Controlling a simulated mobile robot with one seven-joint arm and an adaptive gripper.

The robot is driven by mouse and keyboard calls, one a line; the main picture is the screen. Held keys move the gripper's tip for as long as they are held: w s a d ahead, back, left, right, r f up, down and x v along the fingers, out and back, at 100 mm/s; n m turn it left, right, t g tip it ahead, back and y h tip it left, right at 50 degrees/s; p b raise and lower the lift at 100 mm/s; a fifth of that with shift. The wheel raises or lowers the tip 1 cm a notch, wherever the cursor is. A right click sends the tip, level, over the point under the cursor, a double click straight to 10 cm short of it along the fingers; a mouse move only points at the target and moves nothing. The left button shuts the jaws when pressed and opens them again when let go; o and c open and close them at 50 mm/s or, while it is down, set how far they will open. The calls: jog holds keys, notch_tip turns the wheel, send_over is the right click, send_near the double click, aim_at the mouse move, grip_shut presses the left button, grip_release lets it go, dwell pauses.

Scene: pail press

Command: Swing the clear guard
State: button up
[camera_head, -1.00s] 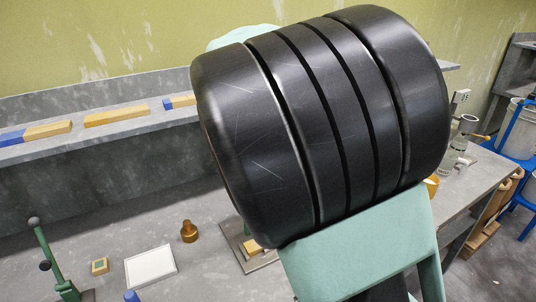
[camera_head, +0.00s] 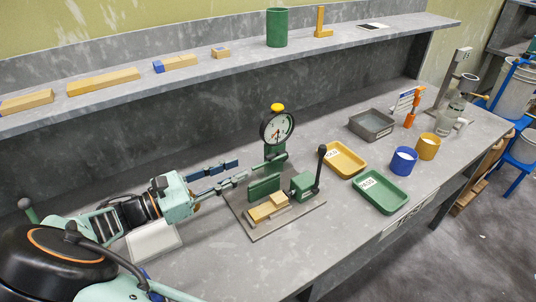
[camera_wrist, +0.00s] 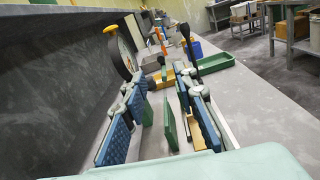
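My gripper (camera_head: 241,169) reaches in from the left, with its fingers spread and nothing between them. In the wrist view my gripper (camera_wrist: 163,84) also shows open, with blue pads on both fingers. Its tips point at the green press fixture (camera_head: 265,187), just left of its upright and dial gauge (camera_head: 277,128). The fixture stands on a grey base plate (camera_head: 312,205) with a green block and black-knobbed lever (camera_head: 321,160). Green plates (camera_wrist: 170,122) of the fixture show between the fingers in the wrist view. I cannot make out the clear guard.
A yellow tray (camera_head: 345,160), green tray (camera_head: 381,192), grey bin (camera_head: 372,125) and blue and yellow cups stand right of the fixture. A shelf (camera_head: 215,68) with wooden blocks and a green cylinder (camera_head: 277,28) runs behind. The bench front is mostly clear.

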aim_at(269, 155)
jog(key=p+x, duration=0.1)
jog(key=x, duration=0.9)
jog(key=shift+w+d, duration=0.1)
jog(key=shift+d, duration=0.05)
jog(key=shift+c, duration=0.5)
grip_shut()
